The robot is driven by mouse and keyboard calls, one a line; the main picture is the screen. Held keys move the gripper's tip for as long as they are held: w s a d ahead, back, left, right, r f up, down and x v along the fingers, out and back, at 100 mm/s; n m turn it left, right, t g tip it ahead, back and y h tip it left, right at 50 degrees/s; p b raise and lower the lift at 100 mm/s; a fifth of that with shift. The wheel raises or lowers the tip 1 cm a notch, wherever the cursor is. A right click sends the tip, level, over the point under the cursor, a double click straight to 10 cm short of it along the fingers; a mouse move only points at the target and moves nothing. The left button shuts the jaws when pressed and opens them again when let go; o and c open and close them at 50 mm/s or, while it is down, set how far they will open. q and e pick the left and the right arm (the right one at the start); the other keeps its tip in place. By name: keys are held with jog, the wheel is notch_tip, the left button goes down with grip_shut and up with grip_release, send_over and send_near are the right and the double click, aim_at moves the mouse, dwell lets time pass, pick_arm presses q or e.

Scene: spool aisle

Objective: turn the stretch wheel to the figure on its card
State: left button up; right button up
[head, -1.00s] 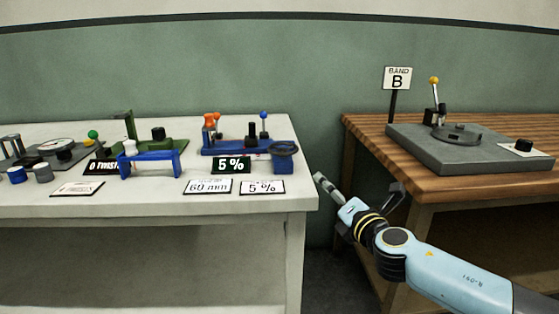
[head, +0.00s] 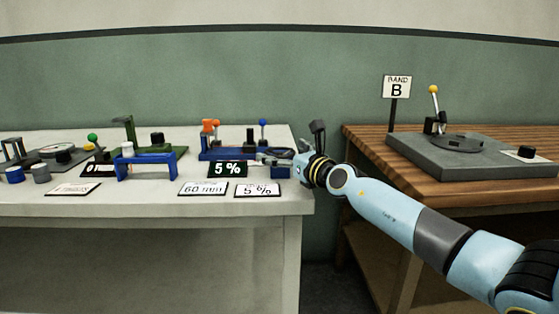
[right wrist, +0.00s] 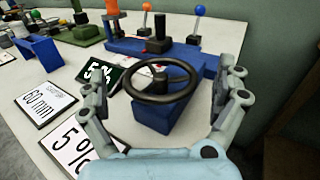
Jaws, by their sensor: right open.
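The stretch wheel is a dark ring (right wrist: 159,80) on a blue block, between the open fingers of my right gripper (right wrist: 166,88) in the right wrist view. The fingers stand apart on either side and do not visibly touch the rim. In the head view my right gripper (head: 308,155) is at the right edge of the white table and partly covers the wheel (head: 281,153). A white card reading 5 % (head: 257,190) lies in front. A black display (head: 227,169) also reads 5 %. My left gripper is not in view.
A 60 mm card (head: 203,188) lies left of the 5 % card. A blue device (right wrist: 130,50) with orange and blue knobbed levers stands behind the wheel. A blue bracket (head: 147,167) is further left. A wooden table (head: 365,140) stands right, across a gap.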

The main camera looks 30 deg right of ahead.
jog(key=shift+w, duration=0.85)
jog(key=c, duration=1.2)
jog(key=shift+o, duration=0.2)
jog(key=r+m+h+p, duration=0.1)
jog(key=p, duration=0.3)
jog(key=shift+h, duration=0.4)
jog(key=shift+f+p, duration=0.15)
jog(key=shift+p, duration=0.25)
jog(key=shift+f+m+h, duration=0.15)
jog(key=shift+m+h, duration=0.15)
jog(key=shift+h, duration=0.1)
jog(key=shift+f, duration=0.15)
